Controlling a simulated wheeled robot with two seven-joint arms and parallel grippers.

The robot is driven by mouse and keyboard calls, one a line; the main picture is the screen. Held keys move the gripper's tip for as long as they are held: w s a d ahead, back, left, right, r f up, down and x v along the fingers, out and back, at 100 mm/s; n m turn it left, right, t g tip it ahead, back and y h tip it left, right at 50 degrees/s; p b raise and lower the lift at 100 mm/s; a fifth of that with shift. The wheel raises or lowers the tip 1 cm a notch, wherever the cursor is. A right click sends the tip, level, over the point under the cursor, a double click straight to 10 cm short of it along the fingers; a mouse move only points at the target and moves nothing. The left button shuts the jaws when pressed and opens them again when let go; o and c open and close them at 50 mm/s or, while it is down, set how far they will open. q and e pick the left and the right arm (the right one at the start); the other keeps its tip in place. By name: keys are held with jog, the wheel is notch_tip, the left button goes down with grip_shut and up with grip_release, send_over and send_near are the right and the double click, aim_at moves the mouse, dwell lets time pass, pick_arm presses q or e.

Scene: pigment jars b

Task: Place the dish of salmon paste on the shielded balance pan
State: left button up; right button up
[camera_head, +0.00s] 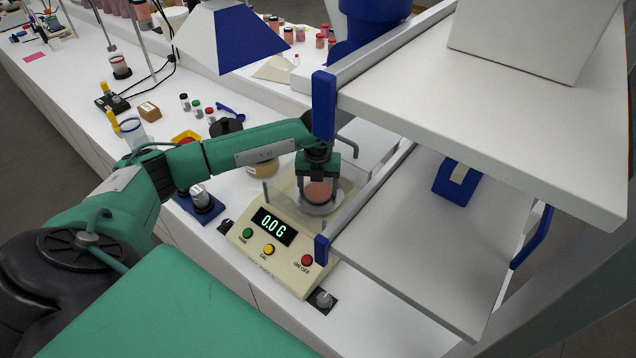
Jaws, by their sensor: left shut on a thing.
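The balance (278,262) is cream coloured, with a lit display reading 0.0 G and green, yellow and red buttons. Clear shield walls stand around its round metal pan (320,209). My left gripper (319,190) points down inside the shield, its fingers shut on the dish of salmon paste (318,193). The dish looks level and shows directly over the pan. I cannot tell whether it touches the pan. The fingers hide the dish's sides. My right gripper is not in view.
A white shelf unit (430,240) with blue corner posts stands close on the balance's right. A tan round container (263,168) is behind the balance. A blue-based device (200,200) stands to its left. Small jars (197,109) and a cardboard box (149,111) lie farther back on the white bench.

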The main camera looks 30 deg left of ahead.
aim_at(318, 192)
pick_arm(q)
jog(key=shift+f, duration=0.1)
jog(key=o, duration=0.5)
jog(key=shift+f, duration=0.1)
jog(key=o, duration=0.5)
jog(key=shift+c, duration=0.2)
jog(key=shift+r, duration=0.3)
notch_tip(318, 192, up, 12)
jog(key=b, duration=0.5)
